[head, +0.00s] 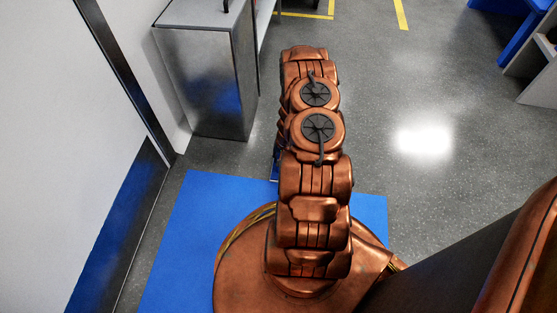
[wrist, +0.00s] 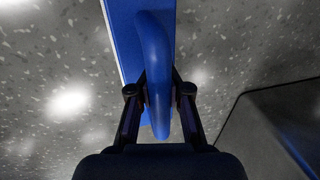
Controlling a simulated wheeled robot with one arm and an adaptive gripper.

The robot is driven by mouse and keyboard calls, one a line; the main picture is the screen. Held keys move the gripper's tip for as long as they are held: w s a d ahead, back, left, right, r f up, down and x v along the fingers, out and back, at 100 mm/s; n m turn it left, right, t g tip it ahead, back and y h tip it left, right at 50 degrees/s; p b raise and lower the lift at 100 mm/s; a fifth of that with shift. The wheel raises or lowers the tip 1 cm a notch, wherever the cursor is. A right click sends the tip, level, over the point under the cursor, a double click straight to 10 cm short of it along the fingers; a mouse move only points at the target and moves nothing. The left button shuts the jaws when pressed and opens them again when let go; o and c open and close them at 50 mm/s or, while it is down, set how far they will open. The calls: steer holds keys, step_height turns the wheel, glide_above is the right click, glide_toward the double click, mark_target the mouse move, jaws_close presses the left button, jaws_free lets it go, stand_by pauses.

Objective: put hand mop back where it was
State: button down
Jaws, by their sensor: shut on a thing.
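The hand mop (wrist: 154,50) is blue, with a rounded handle and a long flat blue part behind it that runs out of the top of the wrist view. My gripper (wrist: 159,88) is shut on the handle, with one dark finger on each side. Speckled grey floor shows behind the mop, which looks held clear of it. In the head view my copper arm hides the gripper and most or all of the mop. A small blue piece shows at the arm's left edge there; I cannot tell if it is the mop.
A blue mat (head: 180,240) lies on the floor around my base. A metal cabinet (head: 210,85) stands at the upper left beside a white wall (head: 60,130). Blue and grey furniture (head: 507,20) is at the upper right. The grey floor (head: 420,190) between is clear.

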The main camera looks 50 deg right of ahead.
steer(key=c, duration=1.1)
jaws_free()
